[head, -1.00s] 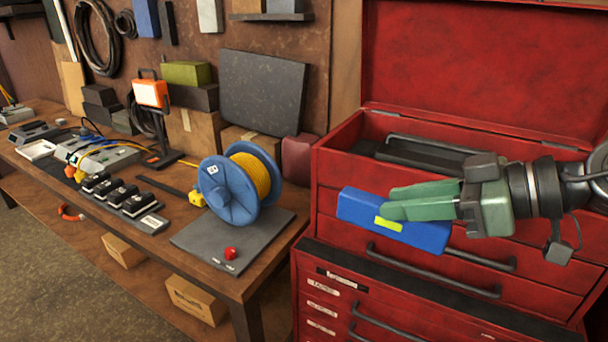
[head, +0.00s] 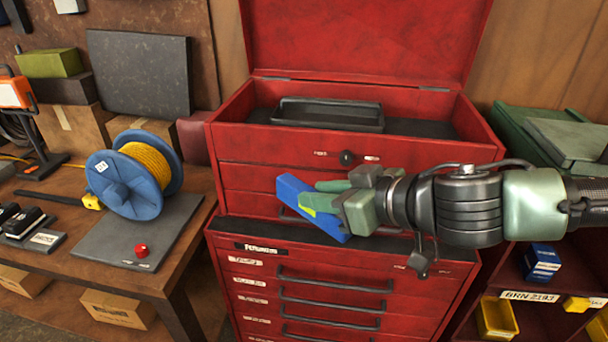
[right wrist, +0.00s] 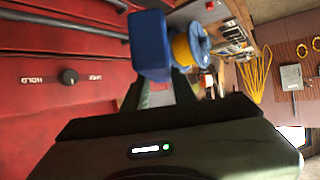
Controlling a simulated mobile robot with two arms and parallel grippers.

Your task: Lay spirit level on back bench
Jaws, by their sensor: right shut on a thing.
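The blue spirit level (head: 292,193), with a yellow-green patch on it, is in my right gripper (head: 322,198). The gripper is shut on it and holds it tilted in front of the red tool chest. In the right wrist view the blue level (right wrist: 150,45) is between the fingers (right wrist: 162,88), which are partly hidden by the wrist housing. A wooden bench (head: 187,243) stands at the left of the head view, apart from the level. My left gripper is not in view.
The red tool chest (head: 262,178) has its lid up and a dark tray (head: 328,115) in its top. A blue reel with yellow cord (head: 125,190) stands on the bench, with a red button (head: 142,250) near it. Shelves with bins (head: 497,315) are at right.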

